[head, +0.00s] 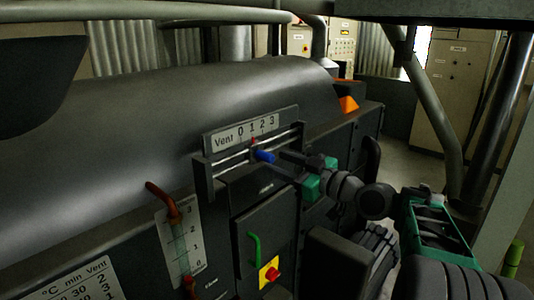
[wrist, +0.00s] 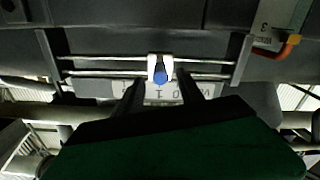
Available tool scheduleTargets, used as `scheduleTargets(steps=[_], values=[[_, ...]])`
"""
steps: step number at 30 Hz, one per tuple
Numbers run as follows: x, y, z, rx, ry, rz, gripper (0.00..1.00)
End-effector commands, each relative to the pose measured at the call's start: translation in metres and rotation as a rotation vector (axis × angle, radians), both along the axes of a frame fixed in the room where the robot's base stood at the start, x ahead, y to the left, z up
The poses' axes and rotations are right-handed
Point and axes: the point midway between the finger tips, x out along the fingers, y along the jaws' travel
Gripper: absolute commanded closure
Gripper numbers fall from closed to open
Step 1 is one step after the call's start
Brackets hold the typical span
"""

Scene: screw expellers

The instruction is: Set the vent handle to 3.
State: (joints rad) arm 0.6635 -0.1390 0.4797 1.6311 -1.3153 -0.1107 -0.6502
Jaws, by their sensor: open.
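The vent handle is a blue knob (head: 265,156) on a slider with two horizontal rails, below a white scale plate (head: 246,134) marked Vent 0 1 2 3. In the wrist view, where the scale appears upside down, the blue knob (wrist: 160,77) lies between the lines of the two spread fingers (wrist: 161,87). I see no finger touching it. Part of the scale is hidden by the gripper there.
A red-handled vertical gauge (head: 178,241) with its own 0 to 3 scale is at lower left. Below the slider are a green handle (head: 254,248) and a red knob on a yellow plate (head: 269,273). A big grey cylinder (head: 200,110) lies behind.

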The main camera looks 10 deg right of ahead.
Motion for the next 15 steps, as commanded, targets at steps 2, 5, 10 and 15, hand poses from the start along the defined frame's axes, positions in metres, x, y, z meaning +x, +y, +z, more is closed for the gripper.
scheduleTargets(steps=[2, 5, 10, 15], values=[[0.013, 0.012, 0.004, 0.002, 0.003, 0.005, 0.55], [0.027, 0.021, 0.003, 0.0, 0.004, 0.003, 0.55], [0.037, 0.027, 0.001, 0.0, 0.002, -0.001, 0.55], [0.037, 0.027, 0.0, -0.001, 0.003, -0.002, 0.55]])
